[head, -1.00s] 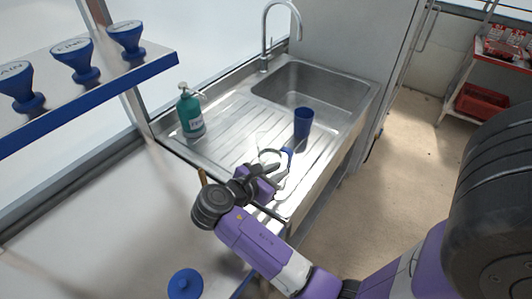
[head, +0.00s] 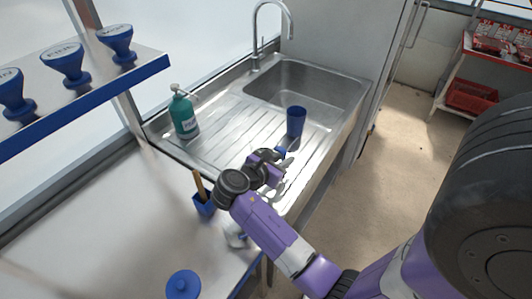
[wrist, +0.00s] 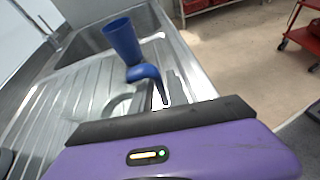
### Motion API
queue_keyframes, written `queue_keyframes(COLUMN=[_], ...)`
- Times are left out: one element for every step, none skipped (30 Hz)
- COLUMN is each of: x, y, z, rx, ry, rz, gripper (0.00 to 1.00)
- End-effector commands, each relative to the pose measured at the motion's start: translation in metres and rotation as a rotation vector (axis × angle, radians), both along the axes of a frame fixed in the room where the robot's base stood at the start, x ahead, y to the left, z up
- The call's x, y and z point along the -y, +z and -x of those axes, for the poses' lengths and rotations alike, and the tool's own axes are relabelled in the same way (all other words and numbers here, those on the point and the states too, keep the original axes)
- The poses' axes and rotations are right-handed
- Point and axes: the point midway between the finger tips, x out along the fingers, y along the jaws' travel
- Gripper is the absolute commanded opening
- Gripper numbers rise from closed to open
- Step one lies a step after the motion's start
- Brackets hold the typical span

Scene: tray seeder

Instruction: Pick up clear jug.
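The clear jug is hard to make out on the ribbed steel draining board. Its blue handle (head: 281,150) shows just beyond my gripper (head: 284,163). In the wrist view the blue handle (wrist: 146,73) stands ahead of the black gripper edge, with a faint clear rim (wrist: 118,104) beside it. My gripper is low over the board's front part, very near the jug. Its fingers partly hide the jug, and I cannot tell whether they touch it or how far apart they are.
A blue cup (head: 296,122) stands just behind the jug. A green pump bottle (head: 184,115) stands at the left of the board, with the sink basin (head: 300,85) behind. A blue holder (head: 203,205) with a wooden handle stands left of my arm.

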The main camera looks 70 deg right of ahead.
Motion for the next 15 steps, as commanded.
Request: queue_keyframes(x=[-0.0002, -0.0003, -0.0003, -0.0003, -0.0004, -0.0004, -0.0004, -0.0004, -0.0005, -0.0005, -0.0005, -0.0005, -0.0005, -0.0005, -0.0005], y=[-0.0002, -0.0001, -0.0001, -0.0001, -0.0001, -0.0001, -0.0001, -0.0001, 0.0, 0.0, 0.0, 0.0, 0.0, 0.0, 0.0], z=[0.0, 0.0, 0.0, 0.0, 0.0, 0.0, 0.0, 0.0, -0.0001, -0.0001, -0.0001, -0.0001, -0.0001, -0.0001, -0.0001], rx=[0.0, 0.0, 0.0, 0.0, 0.0, 0.0, 0.0, 0.0, 0.0, 0.0, 0.0, 0.0, 0.0, 0.0, 0.0], ry=[0.0, 0.0, 0.0, 0.0, 0.0, 0.0, 0.0, 0.0, 0.0, 0.0, 0.0, 0.0, 0.0, 0.0, 0.0], rz=[0.0, 0.0, 0.0, 0.0, 0.0, 0.0, 0.0, 0.0, 0.0, 0.0, 0.0, 0.0, 0.0, 0.0, 0.0], gripper=[0.2, 0.16, 0.08, 0.02, 0.0, 0.0, 0.0, 0.0, 0.0, 0.0, 0.0, 0.0, 0.0, 0.0, 0.0])
